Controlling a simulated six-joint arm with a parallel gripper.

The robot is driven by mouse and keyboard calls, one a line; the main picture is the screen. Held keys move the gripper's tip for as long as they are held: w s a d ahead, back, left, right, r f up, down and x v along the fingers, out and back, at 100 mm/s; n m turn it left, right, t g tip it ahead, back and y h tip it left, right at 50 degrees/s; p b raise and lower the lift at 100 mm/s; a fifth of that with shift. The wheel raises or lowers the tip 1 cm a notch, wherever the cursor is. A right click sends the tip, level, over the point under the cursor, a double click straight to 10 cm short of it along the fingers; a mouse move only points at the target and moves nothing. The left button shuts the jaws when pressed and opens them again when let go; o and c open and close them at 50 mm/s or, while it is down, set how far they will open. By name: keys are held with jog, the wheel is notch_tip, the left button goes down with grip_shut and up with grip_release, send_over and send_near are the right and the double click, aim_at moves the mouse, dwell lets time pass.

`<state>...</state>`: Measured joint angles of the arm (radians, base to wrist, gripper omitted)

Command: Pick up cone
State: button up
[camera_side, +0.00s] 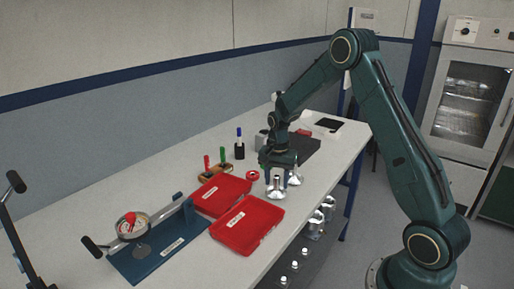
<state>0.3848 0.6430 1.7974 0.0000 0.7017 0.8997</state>
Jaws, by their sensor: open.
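A silver cone-shaped metal part (276,192) stands upright on the white bench, close to the bench's front edge. My gripper (276,175) points down over it with open jaws. Its fingers are at the upper part of the cone; I cannot tell whether they touch it. A second silver cone-shaped part (296,177) stands just to the right and slightly behind, partly covered by my gripper.
Two red trays (273,243) (241,181) lie left of the cone. A small red ring (253,175) is close by. A blue fixture (151,262) stands front left. Metal housings (316,224) sit below the bench edge.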

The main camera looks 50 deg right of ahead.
jog(key=shift+f, duration=0.65)
grip_shut()
